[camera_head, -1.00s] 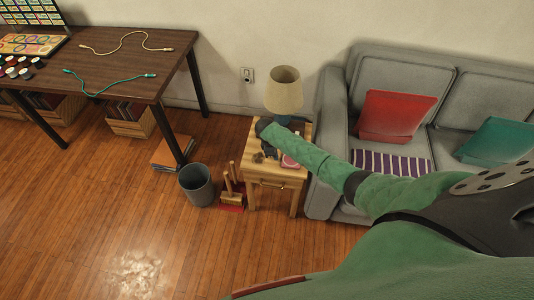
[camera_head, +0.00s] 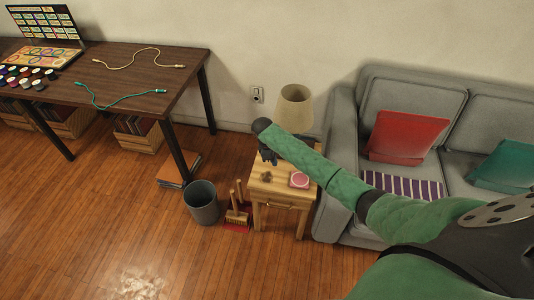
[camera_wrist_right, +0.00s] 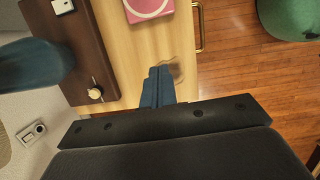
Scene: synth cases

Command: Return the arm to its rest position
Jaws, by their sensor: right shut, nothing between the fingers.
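My right arm comes in from the right in the head view, in front of the sofa, and reaches over the small wooden side table (camera_head: 272,188). My right gripper (camera_head: 268,160) points down over the table, partly hidden by the arm. In the wrist view its two blue-grey fingers (camera_wrist_right: 158,86) are together with nothing between them, above the light wooden top. My left gripper is in neither view.
A lamp (camera_head: 294,108) stands behind my right forearm. A pink box (camera_head: 299,180) and a small brown item (camera_head: 266,177) lie on the table. The sofa (camera_head: 340,135) is right; a bin (camera_head: 202,203) and brush (camera_head: 237,217) stand left. Floor at lower left is clear.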

